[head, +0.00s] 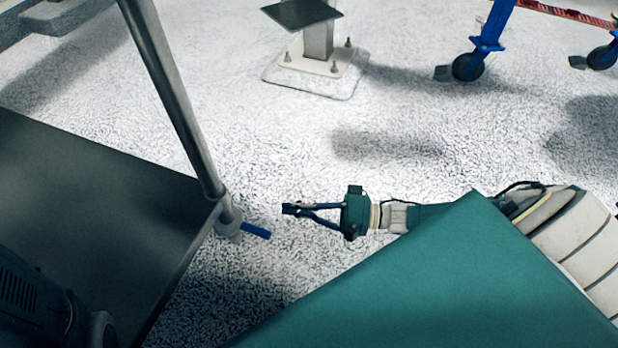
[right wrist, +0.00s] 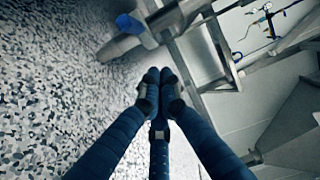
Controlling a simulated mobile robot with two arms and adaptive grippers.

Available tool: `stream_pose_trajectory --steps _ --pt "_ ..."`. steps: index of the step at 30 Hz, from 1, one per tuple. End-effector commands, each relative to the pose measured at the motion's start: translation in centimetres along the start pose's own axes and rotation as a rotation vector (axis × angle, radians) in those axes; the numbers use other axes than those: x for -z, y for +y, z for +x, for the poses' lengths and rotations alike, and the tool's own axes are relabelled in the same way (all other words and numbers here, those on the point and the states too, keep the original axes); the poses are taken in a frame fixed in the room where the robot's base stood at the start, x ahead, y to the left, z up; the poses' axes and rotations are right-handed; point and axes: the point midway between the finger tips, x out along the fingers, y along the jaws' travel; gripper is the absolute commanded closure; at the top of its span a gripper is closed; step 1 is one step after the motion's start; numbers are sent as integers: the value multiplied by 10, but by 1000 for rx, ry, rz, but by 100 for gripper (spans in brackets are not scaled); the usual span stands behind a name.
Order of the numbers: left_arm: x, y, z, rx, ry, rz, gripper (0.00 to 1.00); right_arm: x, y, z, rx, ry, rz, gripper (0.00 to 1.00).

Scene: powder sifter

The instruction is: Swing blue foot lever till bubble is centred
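The blue foot lever (head: 256,231) is a short bar sticking out to the right from the foot of a grey metal post (head: 172,90). In the right wrist view the blue lever (right wrist: 128,23) shows near the top, seen nearly end-on, ahead of my fingertips. My right gripper (head: 290,209) is a little right of the lever and apart from it. Its fingertips (right wrist: 159,92) are together with nothing visible between them. The bubble is not visible in either view. My left gripper is not in view.
A dark flat panel (head: 100,190) lies left of the post. A green surface (head: 430,285) fills the lower right. A pedestal with a bolted base (head: 315,65) and blue caster legs (head: 487,40) stand at the back. The speckled floor around my right gripper is clear.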

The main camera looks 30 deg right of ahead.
Motion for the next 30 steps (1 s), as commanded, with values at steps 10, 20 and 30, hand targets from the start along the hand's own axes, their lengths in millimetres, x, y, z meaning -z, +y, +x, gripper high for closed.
stream_pose_trajectory --steps 10,20,30 --pt "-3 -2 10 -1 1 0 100 -29 -2 37 0 0 2 100" --pt "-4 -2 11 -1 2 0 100 -39 0 39 0 0 0 100" --pt "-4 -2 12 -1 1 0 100 -38 -1 44 2 10 1 100"
